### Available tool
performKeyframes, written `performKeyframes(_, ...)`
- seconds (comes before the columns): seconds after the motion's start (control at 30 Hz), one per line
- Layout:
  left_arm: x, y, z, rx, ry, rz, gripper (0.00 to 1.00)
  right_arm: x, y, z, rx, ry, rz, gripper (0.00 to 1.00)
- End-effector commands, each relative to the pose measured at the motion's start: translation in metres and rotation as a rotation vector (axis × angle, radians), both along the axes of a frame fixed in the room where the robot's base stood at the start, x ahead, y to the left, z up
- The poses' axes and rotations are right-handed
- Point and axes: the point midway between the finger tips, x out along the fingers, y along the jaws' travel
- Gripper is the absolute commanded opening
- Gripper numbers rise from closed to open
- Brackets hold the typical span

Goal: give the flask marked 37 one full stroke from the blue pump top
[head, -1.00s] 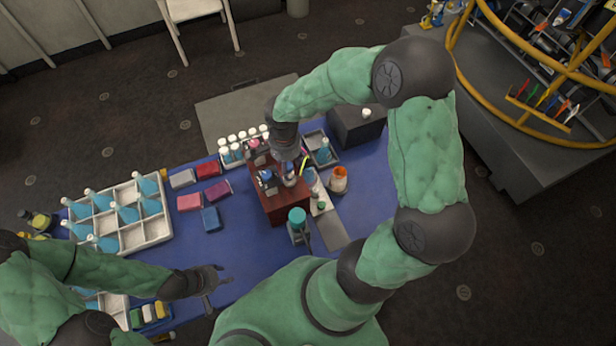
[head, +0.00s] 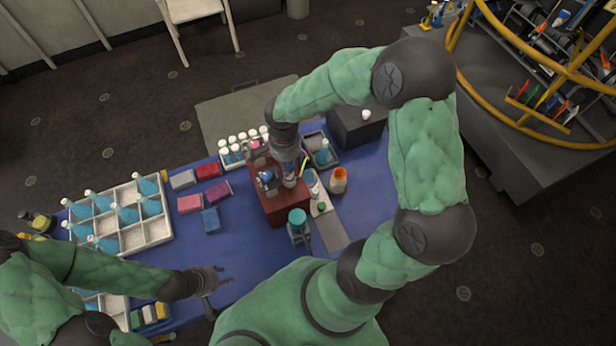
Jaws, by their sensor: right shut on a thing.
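A brown stand (head: 278,207) in the middle of the blue table carries a blue pump top (head: 266,176). A pink pump top (head: 254,144) shows at its far side. My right gripper (head: 289,172) reaches down over the stand, just right of the blue pump top, shut on a small pale thing (head: 289,182) that is mostly hidden. I cannot tell whether this is the flask marked 37; no number is readable. My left gripper (head: 224,276) is empty and looks open, low over the table's near left part.
A white divided crate (head: 150,233) with blue-filled bottles stands at left. Coloured blocks (head: 190,203) lie between it and the stand. A teal-topped bottle (head: 297,217), an orange-topped jar (head: 338,180) and a small tray (head: 323,150) stand close to the stand.

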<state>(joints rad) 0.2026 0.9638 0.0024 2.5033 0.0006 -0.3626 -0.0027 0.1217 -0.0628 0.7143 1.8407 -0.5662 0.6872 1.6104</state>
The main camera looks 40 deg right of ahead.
Motion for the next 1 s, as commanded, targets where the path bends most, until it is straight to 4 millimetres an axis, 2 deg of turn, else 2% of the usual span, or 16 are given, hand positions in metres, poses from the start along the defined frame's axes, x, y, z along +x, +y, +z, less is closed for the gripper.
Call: performKeyframes(1.0,0.0,0.0,0.012,0.0,0.0,0.0,0.4,0.001,0.0,0.023,0.0,-0.002,0.0,0.12)
